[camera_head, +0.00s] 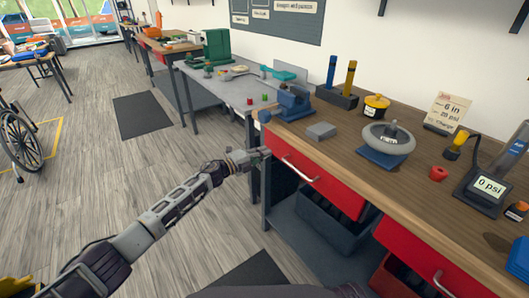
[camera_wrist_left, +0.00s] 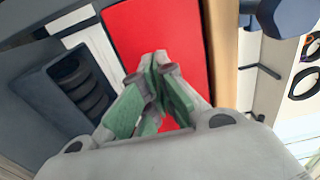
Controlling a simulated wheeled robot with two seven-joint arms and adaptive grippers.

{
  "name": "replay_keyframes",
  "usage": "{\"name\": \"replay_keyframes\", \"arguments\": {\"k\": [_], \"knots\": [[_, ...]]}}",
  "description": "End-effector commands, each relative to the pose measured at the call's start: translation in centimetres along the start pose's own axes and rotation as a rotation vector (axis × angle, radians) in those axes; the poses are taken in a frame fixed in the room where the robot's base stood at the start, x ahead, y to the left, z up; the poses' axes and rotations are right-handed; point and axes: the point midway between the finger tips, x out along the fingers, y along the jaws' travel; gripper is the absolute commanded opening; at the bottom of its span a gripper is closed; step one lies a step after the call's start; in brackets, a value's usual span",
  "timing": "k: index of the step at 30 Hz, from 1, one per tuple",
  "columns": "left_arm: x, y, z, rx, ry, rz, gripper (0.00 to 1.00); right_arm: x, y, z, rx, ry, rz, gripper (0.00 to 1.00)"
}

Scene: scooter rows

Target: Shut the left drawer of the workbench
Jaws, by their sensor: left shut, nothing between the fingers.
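The left drawer (camera_head: 322,183) of the workbench (camera_head: 330,146) has a red front with a pale bar handle (camera_head: 299,169). Its front sits close under the wooden top's edge; I cannot tell whether a small gap remains. My left gripper (camera_head: 264,153) is at the left end of this front, left of the handle. In the left wrist view the shut, empty green-padded fingers (camera_wrist_left: 159,60) point at the red drawer front (camera_wrist_left: 150,25). Whether they touch it is unclear, and the handle does not show there. My right gripper is out of view.
A blue vise (camera_head: 293,101), a grey block (camera_head: 321,131) and a wheel on a blue stand (camera_head: 388,140) are on the top. The red right drawer (camera_head: 425,258) is at lower right. A dark bin (camera_head: 325,222) stands below.

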Motion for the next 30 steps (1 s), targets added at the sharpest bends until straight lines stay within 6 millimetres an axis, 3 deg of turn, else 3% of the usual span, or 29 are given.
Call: {"name": "replay_keyframes", "arguments": {"k": [14,30], "knots": [[-3.8,0.1,0.2,-0.001,-0.002,0.001,0.00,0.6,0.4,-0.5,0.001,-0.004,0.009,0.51],[-9.3,0.1,0.1,0.000,0.000,0.001,0.00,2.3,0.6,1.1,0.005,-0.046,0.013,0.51]]}}
